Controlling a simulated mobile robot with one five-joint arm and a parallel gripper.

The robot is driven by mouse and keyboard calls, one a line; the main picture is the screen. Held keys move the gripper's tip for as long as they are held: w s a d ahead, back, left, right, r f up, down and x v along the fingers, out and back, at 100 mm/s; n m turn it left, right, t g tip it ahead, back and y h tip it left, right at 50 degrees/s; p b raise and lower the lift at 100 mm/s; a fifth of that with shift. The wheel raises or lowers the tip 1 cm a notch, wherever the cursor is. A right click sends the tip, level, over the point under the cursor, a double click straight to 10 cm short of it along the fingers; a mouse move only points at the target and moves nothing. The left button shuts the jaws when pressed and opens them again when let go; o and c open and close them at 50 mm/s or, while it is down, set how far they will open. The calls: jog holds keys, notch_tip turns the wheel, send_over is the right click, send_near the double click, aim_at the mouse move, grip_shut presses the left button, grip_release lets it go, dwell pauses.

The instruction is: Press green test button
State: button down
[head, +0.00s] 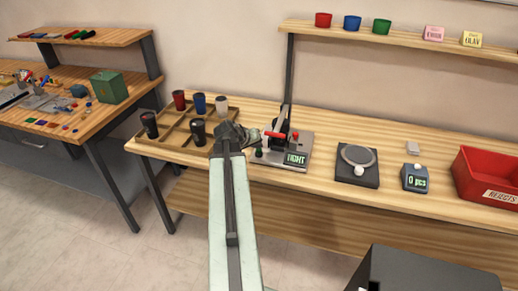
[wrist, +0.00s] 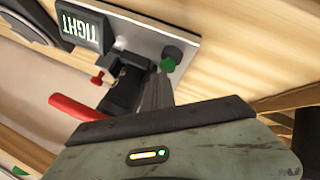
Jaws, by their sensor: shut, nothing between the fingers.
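In the wrist view the green button (wrist: 168,65) shows beside a dark round part, just beyond my fingertips. My gripper (head: 245,134) is shut and empty, above and close to the button. In the wrist view my gripper (wrist: 157,80) points towards the button. I cannot tell whether it touches the button. A display (head: 296,158) on the marker reads "TIGHT".
A red-handled lever (head: 275,135) stands right beside my gripper. A wooden tray (head: 178,138) with several cups is to the left. A black pad with a ring (head: 357,165), a small counter (head: 415,178) and a red rejects bin (head: 488,176) are to the right.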

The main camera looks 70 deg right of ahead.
aim_at(258, 151)
jog(key=shift+r+p, duration=0.35)
jog(key=shift+r, duration=0.25)
notch_tip(258, 151, up, 5)
jog(key=p, duration=0.5)
jog(key=shift+r, duration=0.1)
dwell(0.4)
